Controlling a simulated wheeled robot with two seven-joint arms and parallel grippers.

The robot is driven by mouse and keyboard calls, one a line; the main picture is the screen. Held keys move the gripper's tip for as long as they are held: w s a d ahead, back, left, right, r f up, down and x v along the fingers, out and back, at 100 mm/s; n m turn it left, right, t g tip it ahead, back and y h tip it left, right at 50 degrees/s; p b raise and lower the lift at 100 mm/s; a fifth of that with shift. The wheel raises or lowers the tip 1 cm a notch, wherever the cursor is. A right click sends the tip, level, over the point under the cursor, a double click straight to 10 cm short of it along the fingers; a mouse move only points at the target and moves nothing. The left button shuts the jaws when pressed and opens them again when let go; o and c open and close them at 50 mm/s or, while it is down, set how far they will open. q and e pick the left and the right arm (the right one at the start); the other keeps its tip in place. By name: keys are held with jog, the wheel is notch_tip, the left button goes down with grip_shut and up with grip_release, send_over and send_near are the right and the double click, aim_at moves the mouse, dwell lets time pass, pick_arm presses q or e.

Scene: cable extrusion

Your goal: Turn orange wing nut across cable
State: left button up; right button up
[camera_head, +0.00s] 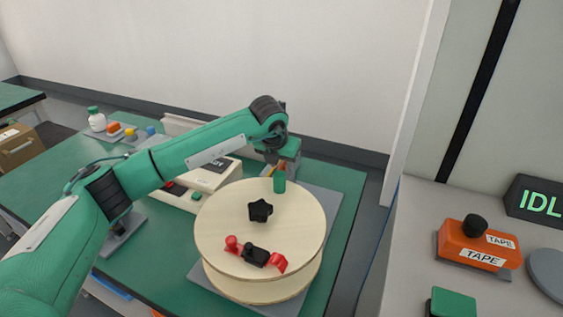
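My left gripper (275,167) is at the far rim of a pale wooden spool (225,215), just behind a short green cylinder (279,182). A small orange or yellow bit shows beside the fingers; I cannot tell whether it is the wing nut. The fingers are small and partly covered by my wrist, so I cannot tell whether they are open or shut. I cannot make out a cable for certain. My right gripper is not in view.
The spool carries a black star knob (260,210) and a red and black clamp (256,254). A white control box (205,178) stands left of it. Small bottles and parts sit on the green table's far left. An orange tape dispenser (474,245) is on the right counter.

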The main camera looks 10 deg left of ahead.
pick_arm(q)
grip_shut()
